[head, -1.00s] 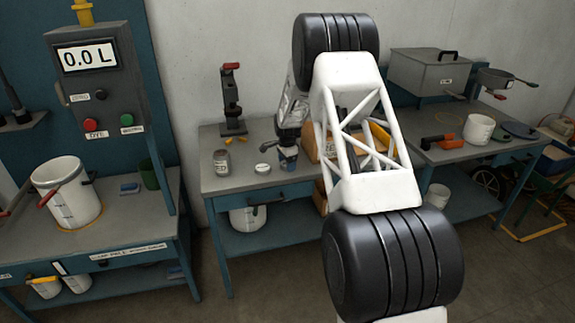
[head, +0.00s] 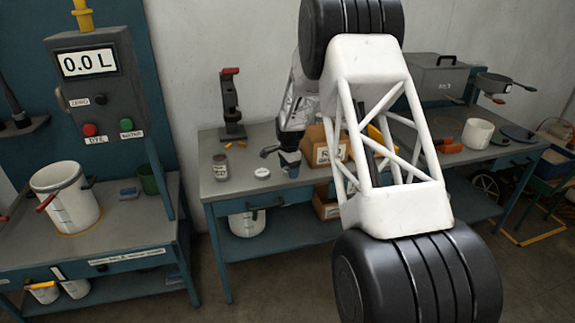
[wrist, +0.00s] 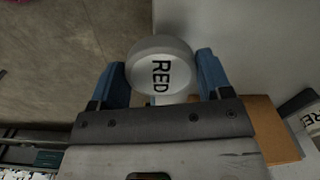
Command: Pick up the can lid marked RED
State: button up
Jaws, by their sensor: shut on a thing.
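The can lid marked RED (wrist: 160,75) is a round, pale, shiny piece with black lettering in the wrist view. It sits between the two blue fingers of my gripper (wrist: 163,78), which is shut on it. In the head view my gripper (head: 280,155) is over the middle bench, left of the cardboard box. The held lid cannot be made out clearly there. A small white round piece (head: 262,173) lies on the bench below the gripper; its marking is unreadable.
The middle bench (head: 235,185) also bears a jar (head: 220,168) and a dark stand with a red top (head: 231,105). A labelled cardboard box (head: 320,152) stands right of my gripper. A white bucket (head: 65,198) stands on the left bench.

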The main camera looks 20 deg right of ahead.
jog(key=s, duration=0.9)
jog(key=shift+a+r, duration=0.4)
jog(key=shift+a, duration=0.05)
